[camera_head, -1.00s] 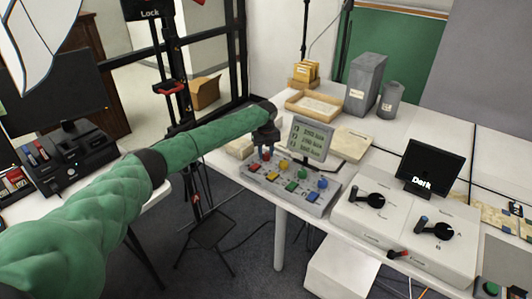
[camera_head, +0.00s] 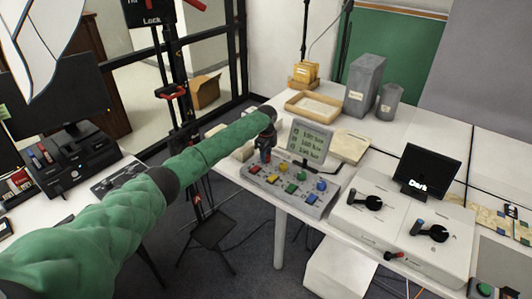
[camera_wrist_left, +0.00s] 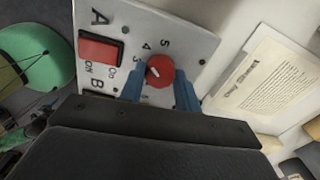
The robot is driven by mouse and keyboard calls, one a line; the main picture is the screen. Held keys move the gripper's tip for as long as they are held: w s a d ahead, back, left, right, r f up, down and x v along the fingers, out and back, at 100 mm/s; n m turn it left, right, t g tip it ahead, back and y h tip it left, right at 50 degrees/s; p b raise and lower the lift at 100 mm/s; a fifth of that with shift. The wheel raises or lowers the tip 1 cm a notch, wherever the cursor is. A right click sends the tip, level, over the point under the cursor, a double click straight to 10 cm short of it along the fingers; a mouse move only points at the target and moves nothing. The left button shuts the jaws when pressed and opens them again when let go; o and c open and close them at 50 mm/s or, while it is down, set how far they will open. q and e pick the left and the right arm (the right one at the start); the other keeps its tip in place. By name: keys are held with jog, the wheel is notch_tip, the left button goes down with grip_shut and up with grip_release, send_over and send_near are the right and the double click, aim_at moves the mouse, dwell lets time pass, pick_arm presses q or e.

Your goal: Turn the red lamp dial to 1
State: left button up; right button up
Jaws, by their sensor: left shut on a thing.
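The control panel (camera_head: 318,210) sits at the table's left end, with a row of coloured dials and coloured buttons below them. My left gripper (camera_head: 266,156) reaches down over its left end. In the left wrist view, its two blue fingers (camera_wrist_left: 160,88) are on either side of the red dial (camera_wrist_left: 161,67), shut on it. A white mark on the dial points up-left, around the 3 and 4; the exact number is unclear. The numbers 3, 4 and 5 show around it; 1 is hidden. My right gripper is not in view.
A small screen (camera_head: 311,139) stands just behind the panel. White boxes with black levers (camera_head: 371,203) and a dark display (camera_head: 428,172) are to the right. A red button (camera_wrist_left: 100,51) lies beside the dial. Papers and a wooden tray (camera_head: 313,105) are farther back.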

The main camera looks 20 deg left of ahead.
pick_arm(q)
jog(key=n+p, duration=0.3)
jog(key=n, duration=0.3)
jog(key=shift+r+n, duration=0.1)
jog(key=shift+n, duration=0.2)
jog(key=n+p, duration=0.3)
jog(key=n, duration=0.2)
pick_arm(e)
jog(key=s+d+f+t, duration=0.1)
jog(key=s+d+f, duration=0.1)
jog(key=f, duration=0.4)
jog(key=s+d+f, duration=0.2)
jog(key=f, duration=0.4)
pick_arm(q)
jog(key=n+p, duration=0.4)
jog(key=n, duration=0.4)
jog(key=shift+r, duration=0.1)
jog(key=shift+n+p, duration=0.65)
jog(key=shift+n, duration=1.55)
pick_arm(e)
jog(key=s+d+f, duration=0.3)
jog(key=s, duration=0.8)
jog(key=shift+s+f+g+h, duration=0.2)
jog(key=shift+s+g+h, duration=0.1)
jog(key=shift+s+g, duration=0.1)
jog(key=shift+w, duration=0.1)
pick_arm(q)
jog(key=o, duration=1)
jog(key=shift+f, duration=0.2)
jog(key=shift+c, duration=0.2)
